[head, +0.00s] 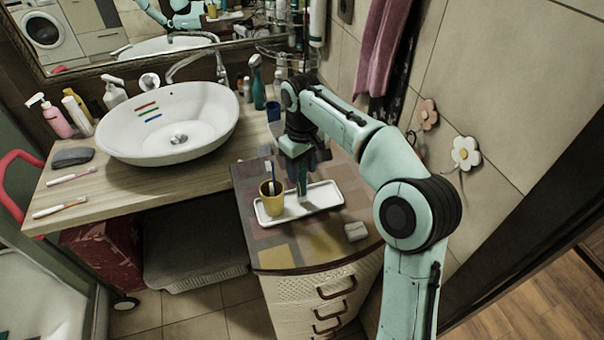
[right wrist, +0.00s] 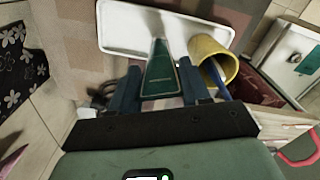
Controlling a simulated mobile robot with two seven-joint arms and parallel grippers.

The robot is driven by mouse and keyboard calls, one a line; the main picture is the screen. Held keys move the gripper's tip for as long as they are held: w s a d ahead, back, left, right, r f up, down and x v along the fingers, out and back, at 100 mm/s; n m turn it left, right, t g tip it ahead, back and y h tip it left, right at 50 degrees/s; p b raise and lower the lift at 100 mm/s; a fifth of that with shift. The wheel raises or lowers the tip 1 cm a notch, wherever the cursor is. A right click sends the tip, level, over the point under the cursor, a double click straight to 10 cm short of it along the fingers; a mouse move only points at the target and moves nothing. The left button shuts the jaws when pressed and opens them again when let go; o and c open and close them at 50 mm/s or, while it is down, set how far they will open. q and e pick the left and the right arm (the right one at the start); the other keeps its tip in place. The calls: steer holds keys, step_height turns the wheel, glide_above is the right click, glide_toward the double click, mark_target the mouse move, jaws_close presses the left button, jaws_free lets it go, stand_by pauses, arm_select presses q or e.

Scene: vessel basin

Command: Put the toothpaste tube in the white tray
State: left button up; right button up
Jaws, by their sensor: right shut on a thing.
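The toothpaste tube (head: 302,182) is dark green and hangs upright from my right gripper (head: 300,160), which is shut on it. In the right wrist view, the tube (right wrist: 161,78) sits between the two fingers of my right gripper (right wrist: 159,68). The white tray (head: 327,196) lies on the cabinet top, directly below the tube; it also shows in the right wrist view (right wrist: 120,27). Whether the tube's lower end touches the tray floor, I cannot tell. My left gripper is out of view.
A yellow cup (head: 272,204) holding a toothbrush stands in the tray's left end, close to the tube. A small pale bar (head: 356,231) lies in front of the tray. The washbasin (head: 175,122) and bottles stand left; the wall is right.

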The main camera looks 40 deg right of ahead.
steer(key=shift+s+f, duration=0.25)
steer(key=shift+f, duration=0.55)
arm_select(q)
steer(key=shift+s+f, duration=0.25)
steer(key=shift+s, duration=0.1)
arm_select(e)
steer(key=shift+r, duration=0.1)
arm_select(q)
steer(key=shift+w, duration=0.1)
arm_select(e)
steer(key=shift+w, duration=0.15)
steer(key=o, duration=1.3)
steer(key=shift+f, duration=0.2)
steer(key=shift+o, duration=0.2)
step_height(320, 180, up, 12)
steer(key=p, duration=0.3)
steer(key=shift+r, duration=0.2)
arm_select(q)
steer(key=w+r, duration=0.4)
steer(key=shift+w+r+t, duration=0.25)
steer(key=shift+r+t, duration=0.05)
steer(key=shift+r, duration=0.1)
